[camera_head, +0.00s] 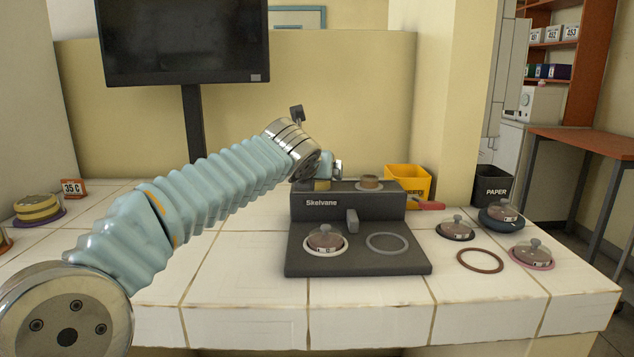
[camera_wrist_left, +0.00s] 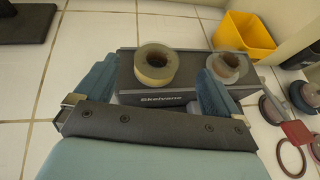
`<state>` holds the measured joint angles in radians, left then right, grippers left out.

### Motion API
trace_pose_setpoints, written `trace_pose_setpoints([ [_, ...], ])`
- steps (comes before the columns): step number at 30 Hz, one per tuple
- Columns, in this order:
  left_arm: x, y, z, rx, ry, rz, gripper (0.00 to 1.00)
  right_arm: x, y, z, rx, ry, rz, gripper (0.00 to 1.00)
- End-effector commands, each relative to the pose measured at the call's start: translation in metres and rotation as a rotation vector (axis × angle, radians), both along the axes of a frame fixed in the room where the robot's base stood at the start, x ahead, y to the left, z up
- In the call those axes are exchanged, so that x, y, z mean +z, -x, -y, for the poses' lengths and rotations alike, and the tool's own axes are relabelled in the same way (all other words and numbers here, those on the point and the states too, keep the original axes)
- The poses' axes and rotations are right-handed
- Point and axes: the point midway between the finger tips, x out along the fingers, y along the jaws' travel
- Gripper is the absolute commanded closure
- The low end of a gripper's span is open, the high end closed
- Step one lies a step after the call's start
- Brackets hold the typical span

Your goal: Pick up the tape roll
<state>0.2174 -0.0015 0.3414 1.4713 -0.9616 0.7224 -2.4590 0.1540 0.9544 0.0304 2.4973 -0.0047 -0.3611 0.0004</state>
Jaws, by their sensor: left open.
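Two tape rolls sit on the raised back part of the dark Skelvane unit (camera_head: 347,207). The left one is a tan-yellow roll (camera_wrist_left: 156,66), mostly hidden behind my gripper in the head view (camera_head: 322,185). The right one is a brownish-grey roll (camera_head: 370,182), which also shows in the left wrist view (camera_wrist_left: 228,67). My left gripper (camera_wrist_left: 152,88) is open, with its blue fingers apart. The tan-yellow roll appears in the gap between them, and nothing is held. The right finger overlaps the lower left edge of the brownish-grey roll in the picture. My right gripper is not in view.
A lidded dish (camera_head: 325,240) sits on the unit's front plate beside an empty grey ring (camera_head: 387,243). A yellow bin (camera_head: 408,181) stands behind right. Several lidded dishes and an empty brown ring (camera_head: 480,261) lie right. A monitor (camera_head: 183,40) stands behind left.

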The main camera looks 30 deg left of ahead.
Motion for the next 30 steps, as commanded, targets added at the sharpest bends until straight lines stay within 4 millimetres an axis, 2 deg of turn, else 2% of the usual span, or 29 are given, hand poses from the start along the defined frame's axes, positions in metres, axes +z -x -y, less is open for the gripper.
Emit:
trace_pose_setpoints([
  [3,-0.013,-0.015,-0.009,0.002,0.001,-0.004,0.03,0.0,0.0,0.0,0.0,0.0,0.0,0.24],
  [7,-0.021,-0.03,-0.015,0.001,0.002,-0.004,0.03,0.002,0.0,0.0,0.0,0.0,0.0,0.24],
  [16,-0.023,-0.035,-0.017,0.001,0.001,-0.001,0.03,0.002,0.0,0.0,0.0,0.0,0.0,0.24],
  [27,-0.023,-0.035,-0.016,0.001,0.001,-0.001,0.6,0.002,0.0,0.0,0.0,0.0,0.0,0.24],
  [28,-0.023,-0.035,-0.016,0.001,0.001,-0.001,0.63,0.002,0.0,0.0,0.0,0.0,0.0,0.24],
  [30,-0.023,-0.035,-0.016,0.001,0.001,-0.001,0.64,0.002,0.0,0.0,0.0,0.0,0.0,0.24],
])
